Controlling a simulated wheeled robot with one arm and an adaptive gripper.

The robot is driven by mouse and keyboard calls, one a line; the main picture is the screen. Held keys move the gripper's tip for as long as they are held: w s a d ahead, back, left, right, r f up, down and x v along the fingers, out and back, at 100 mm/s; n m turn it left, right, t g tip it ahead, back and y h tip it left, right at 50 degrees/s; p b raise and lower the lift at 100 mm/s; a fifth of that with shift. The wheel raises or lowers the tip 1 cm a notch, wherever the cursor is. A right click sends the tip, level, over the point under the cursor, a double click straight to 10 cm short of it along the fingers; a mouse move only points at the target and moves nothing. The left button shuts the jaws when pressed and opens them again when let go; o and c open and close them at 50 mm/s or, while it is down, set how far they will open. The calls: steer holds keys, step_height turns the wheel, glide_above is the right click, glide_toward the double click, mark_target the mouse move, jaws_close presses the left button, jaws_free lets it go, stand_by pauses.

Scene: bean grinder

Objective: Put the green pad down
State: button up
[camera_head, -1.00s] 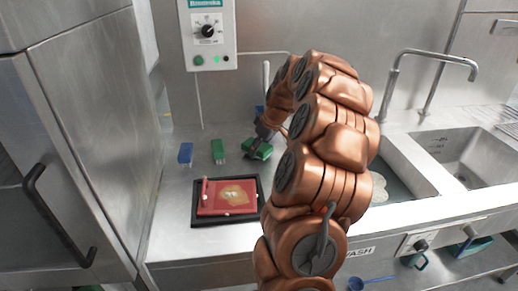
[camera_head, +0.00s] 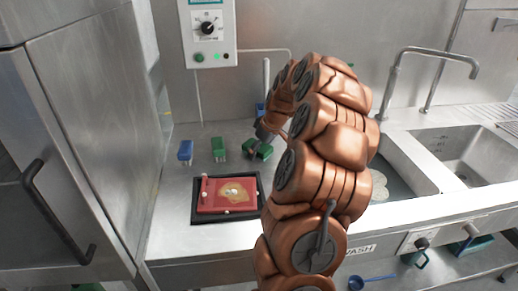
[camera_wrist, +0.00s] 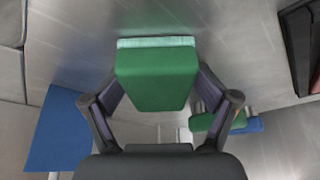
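The green pad (camera_head: 259,150) is at my gripper (camera_head: 259,145), low over the counter at the back, right of the other small blocks. In the wrist view the green pad (camera_wrist: 157,75) fills the space between my gripper's (camera_wrist: 158,90) two fingers, with a pale strip along its far edge. The fingers press in on its two sides. Whether its underside touches the counter I cannot tell. My arm hides the area to its right.
Another green block (camera_head: 218,149) and a blue block (camera_head: 185,152) stand to the left on the steel counter. A black tray (camera_head: 197,220) with a red board (camera_head: 212,196) lies in front. Sinks (camera_head: 465,160) are at right. A tall steel cabinet (camera_head: 95,130) is at left.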

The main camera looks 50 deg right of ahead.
stand_by(0.3)
steer(key=shift+r+p, duration=0.3)
steer(key=b+v, duration=0.1)
steer(key=v, duration=1.1)
steer(key=shift+r, duration=0.25)
steer(key=s+a+f+g+y, duration=0.1)
steer(key=s+a+g, duration=0.1)
steer(key=a, duration=1.2)
steer(key=s+a+f+g, duration=0.1)
steer(key=s+a, duration=0.1)
steer(key=a, duration=1.1)
steer(key=s+a+f+g, duration=0.1)
steer(key=s+a+f, duration=0.1)
steer(key=s, duration=0.5)
steer(key=s+a+f+m+g+h, duration=0.1)
steer(key=s+a+f, duration=0.2)
steer(key=s+a, duration=0.2)
steer(key=s+a+f+g, duration=0.1)
steer(key=s+a+f, duration=0.2)
steer(key=s, duration=0.6)
steer(key=shift+s+a+f+m+g+h, duration=0.15)
steer(key=shift+s+a+m+g+h, duration=0.15)
steer(key=shift+a, duration=0.25)
